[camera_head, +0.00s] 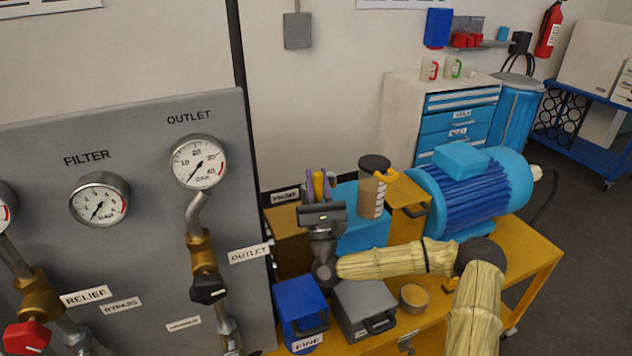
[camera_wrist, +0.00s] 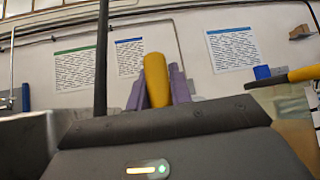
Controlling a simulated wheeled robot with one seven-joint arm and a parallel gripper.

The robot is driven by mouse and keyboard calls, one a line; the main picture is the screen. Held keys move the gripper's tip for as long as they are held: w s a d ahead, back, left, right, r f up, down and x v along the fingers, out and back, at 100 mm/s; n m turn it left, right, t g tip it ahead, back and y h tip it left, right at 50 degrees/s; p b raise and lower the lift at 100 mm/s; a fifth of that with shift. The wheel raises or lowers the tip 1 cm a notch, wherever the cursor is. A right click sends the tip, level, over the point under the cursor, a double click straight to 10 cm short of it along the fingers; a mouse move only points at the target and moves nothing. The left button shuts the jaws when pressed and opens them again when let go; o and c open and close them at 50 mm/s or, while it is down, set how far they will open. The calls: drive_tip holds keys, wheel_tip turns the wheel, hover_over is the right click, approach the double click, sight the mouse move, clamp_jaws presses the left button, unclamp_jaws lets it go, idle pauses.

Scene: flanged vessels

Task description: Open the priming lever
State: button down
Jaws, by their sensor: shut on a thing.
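My gripper (camera_head: 318,183) points up beside the right edge of the grey gauge panel. Its purple fingers are shut on an upright yellow handle, which I take for the priming lever (camera_head: 319,186). In the wrist view, the yellow lever (camera_wrist: 156,80) stands between the two purple fingers of my gripper (camera_wrist: 157,92), rounded end up. A small label (camera_head: 285,196), seemingly reading "PRIME", is just left of the gripper. The lever's lower part and pivot are hidden behind my gripper body.
The grey panel (camera_head: 110,225) with gauges and valves stands at left. A clear container with a dark lid (camera_head: 374,188) is close right of my gripper. A blue motor (camera_head: 470,190) and blue and grey bins are on the yellow bench (camera_head: 528,250). A yellow handle (camera_wrist: 298,75) shows at right.

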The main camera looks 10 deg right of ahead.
sight(319, 195)
drive_tip(key=shift+f, duration=0.2)
drive_tip(key=c, duration=1.4)
unclamp_jaws()
drive_tip(key=shift+o, duration=0.7)
drive_tip(key=shift+r, duration=0.1)
drive_tip(key=b+v, duration=0.2)
drive_tip(key=v, duration=0.4)
drive_tip(key=shift+s+f, duration=0.15)
drive_tip(key=shift+f, duration=0.1)
drive_tip(key=shift+s+f, duration=0.25)
drive_tip(key=shift+s, duration=0.15)
